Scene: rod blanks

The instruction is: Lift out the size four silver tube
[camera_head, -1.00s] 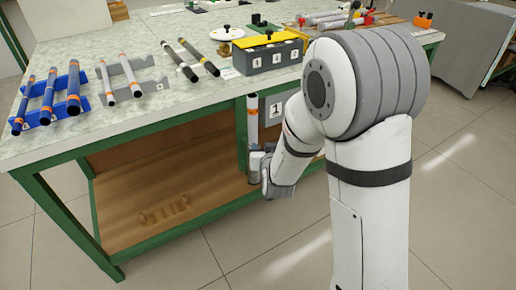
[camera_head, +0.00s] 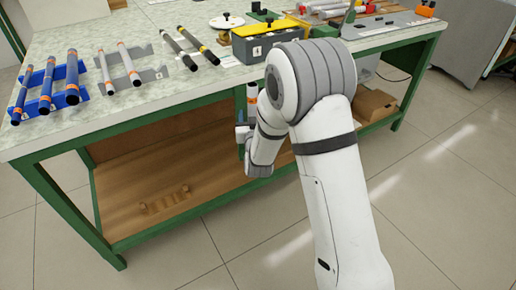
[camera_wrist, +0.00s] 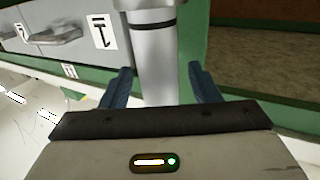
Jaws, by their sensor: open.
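An upright silver tube (camera_wrist: 153,65) with a black band stands between the two blue fingers of my gripper (camera_wrist: 162,88) in the wrist view. The fingers are open, one on each side of it, and no firm contact shows. In the head view the top of a pale tube with an orange band (camera_head: 252,96) shows at the bench's front, and my gripper (camera_head: 242,136) is low beside it, partly hidden by my arm. No size number is readable on the tube. Two silver tubes (camera_head: 128,62) with orange bands lie on a grey rack on the bench top.
Blue tubes (camera_head: 46,86) lie on a blue rack at the left, and black rods (camera_head: 180,50) lie beside the grey rack. A numbered grey box (camera_head: 262,46) stands near the front edge. The bench's green frame and wooden lower shelf (camera_head: 130,200) are close to my arm.

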